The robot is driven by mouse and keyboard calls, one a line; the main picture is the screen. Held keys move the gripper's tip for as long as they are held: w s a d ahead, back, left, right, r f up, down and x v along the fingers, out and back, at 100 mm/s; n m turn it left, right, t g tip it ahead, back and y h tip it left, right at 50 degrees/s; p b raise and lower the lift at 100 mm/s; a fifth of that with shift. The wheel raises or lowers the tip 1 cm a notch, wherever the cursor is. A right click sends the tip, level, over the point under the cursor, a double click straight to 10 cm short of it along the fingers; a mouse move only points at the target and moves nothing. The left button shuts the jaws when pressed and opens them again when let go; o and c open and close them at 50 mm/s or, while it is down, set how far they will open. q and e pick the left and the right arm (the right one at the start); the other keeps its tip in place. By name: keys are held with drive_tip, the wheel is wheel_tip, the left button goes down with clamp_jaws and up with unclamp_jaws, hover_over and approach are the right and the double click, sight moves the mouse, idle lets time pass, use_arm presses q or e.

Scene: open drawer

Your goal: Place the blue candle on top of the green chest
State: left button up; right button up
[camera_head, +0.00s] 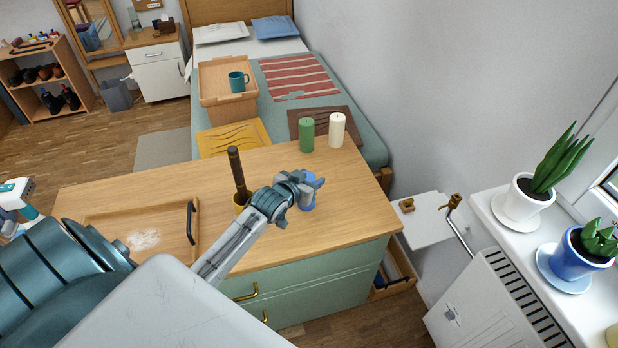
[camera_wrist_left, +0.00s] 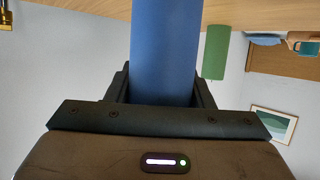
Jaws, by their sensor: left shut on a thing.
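The green chest (camera_head: 318,287) stands in front of me with a wooden top (camera_head: 345,205). My left gripper (camera_head: 313,184) is over the right part of this top, shut on the blue candle (camera_head: 308,204). The gripper hides much of the candle in the head view. In the left wrist view the blue candle (camera_wrist_left: 165,50) sits between the two dark fingers and runs out of the top of the picture. I cannot tell whether its base touches the chest top. My right gripper is not in view.
A green candle (camera_head: 306,135) and a cream candle (camera_head: 337,130) stand at the chest's far right edge. A dark stick in a yellow holder (camera_head: 238,175) is left of my gripper. A wooden tray (camera_head: 115,222) lies at the left. The top's right front is clear.

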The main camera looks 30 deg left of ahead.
use_arm(q)
drive_tip(key=o, duration=1.1)
drive_tip(key=shift+o, duration=0.2)
drive_tip(key=b+v, duration=0.1)
drive_tip(key=v, duration=1.1)
drive_tip(key=shift+r, duration=0.1)
